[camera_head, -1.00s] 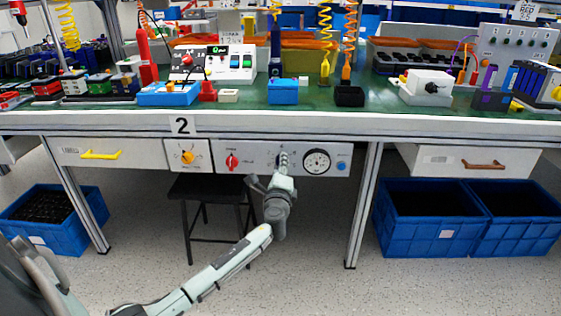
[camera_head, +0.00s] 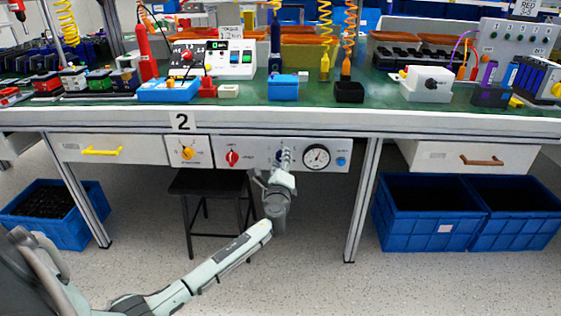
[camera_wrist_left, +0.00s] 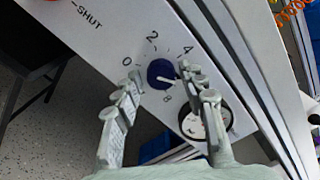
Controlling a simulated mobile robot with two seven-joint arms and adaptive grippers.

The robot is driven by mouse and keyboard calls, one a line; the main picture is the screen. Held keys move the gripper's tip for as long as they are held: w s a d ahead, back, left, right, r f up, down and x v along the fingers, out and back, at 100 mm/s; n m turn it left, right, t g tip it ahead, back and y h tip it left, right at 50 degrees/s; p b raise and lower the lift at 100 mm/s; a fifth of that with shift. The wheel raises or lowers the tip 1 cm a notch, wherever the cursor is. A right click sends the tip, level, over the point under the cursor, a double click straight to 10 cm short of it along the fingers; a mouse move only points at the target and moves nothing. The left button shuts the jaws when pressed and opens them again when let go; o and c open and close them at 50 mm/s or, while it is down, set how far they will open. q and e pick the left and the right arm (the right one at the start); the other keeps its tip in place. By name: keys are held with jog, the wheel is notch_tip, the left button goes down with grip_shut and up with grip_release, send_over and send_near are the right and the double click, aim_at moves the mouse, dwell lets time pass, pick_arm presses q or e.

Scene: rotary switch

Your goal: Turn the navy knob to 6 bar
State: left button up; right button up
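The navy knob (camera_wrist_left: 161,73) sits on the white panel in the left wrist view, with a dial marked 0, 2, 4 and 8 around it. Its white pointer aims right and slightly down, between 4 and 8; the mark there is hidden behind a finger. My left gripper (camera_wrist_left: 160,74) is open with one finger on each side of the knob, a gap showing at the left finger; contact at the other is unclear. In the head view my left gripper (camera_head: 284,160) is at the panel and mostly covers the knob. My right gripper is out of view.
A round gauge (camera_head: 316,157) is right of the knob, partly behind a finger in the wrist view. A blue button (camera_head: 341,161), a red knob (camera_head: 232,158) and a yellow knob (camera_head: 187,153) flank it. A black stool (camera_head: 210,183) stands under the bench.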

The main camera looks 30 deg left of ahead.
pick_arm(q)
jog(key=shift+o, duration=0.4)
jog(key=v, duration=1.2)
